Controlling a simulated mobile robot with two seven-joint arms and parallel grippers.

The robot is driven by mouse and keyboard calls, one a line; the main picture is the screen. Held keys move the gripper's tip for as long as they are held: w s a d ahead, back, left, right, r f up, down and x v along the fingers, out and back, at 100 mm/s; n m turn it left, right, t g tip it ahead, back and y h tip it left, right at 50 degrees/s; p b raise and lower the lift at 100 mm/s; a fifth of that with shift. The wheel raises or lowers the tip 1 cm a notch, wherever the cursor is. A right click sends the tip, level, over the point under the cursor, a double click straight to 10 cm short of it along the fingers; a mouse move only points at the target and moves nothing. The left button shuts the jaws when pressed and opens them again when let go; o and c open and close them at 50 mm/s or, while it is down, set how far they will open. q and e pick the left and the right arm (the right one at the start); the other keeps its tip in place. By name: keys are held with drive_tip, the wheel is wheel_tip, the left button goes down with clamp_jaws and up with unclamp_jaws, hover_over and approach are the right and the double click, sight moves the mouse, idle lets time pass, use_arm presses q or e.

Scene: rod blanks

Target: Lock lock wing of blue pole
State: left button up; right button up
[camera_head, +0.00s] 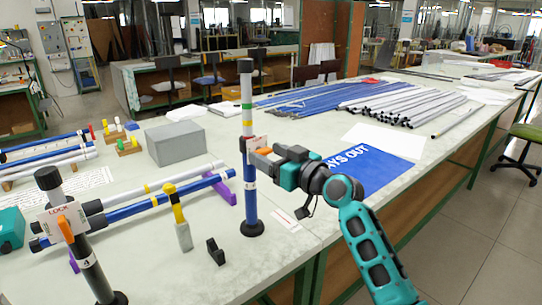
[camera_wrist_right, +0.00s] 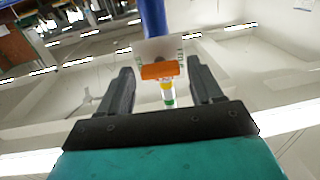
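The blue pole (camera_head: 250,195) stands upright on a round black foot in the middle of the table, with green and yellow bands near its top. Its lock wing (camera_head: 264,151) is a small orange tab by a white plate on a dark collar. My right gripper (camera_head: 262,154) is at the collar from the right. In the right wrist view, the orange wing (camera_wrist_right: 160,71) and white plate (camera_wrist_right: 150,49) show between and just beyond the fingertips of my open gripper (camera_wrist_right: 160,78). The pole (camera_wrist_right: 154,18) rises beyond them. I see no contact. My left gripper is not identifiable.
A black pole (camera_head: 92,272) with a LOCK plate and orange wing stands at front left. Blue and white rods lie left; a grey box (camera_head: 175,143) is behind. A blue sheet (camera_head: 370,168) lies right.

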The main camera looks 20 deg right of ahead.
drive_tip(key=c, duration=0.9)
drive_tip(key=shift+m, duration=0.3)
drive_tip(key=shift+m+p, duration=0.65)
drive_tip(key=shift+m, duration=0.25)
drive_tip(key=m+p, duration=0.1)
drive_tip(key=m, duration=0.1)
drive_tip(key=shift+m, duration=0.3)
drive_tip(key=m, duration=0.2)
drive_tip(key=shift+m, duration=0.4)
drive_tip(key=m, duration=0.3)
drive_tip(key=shift+m, duration=0.3)
drive_tip(key=m, duration=0.6)
drive_tip(key=shift+m, duration=0.3)
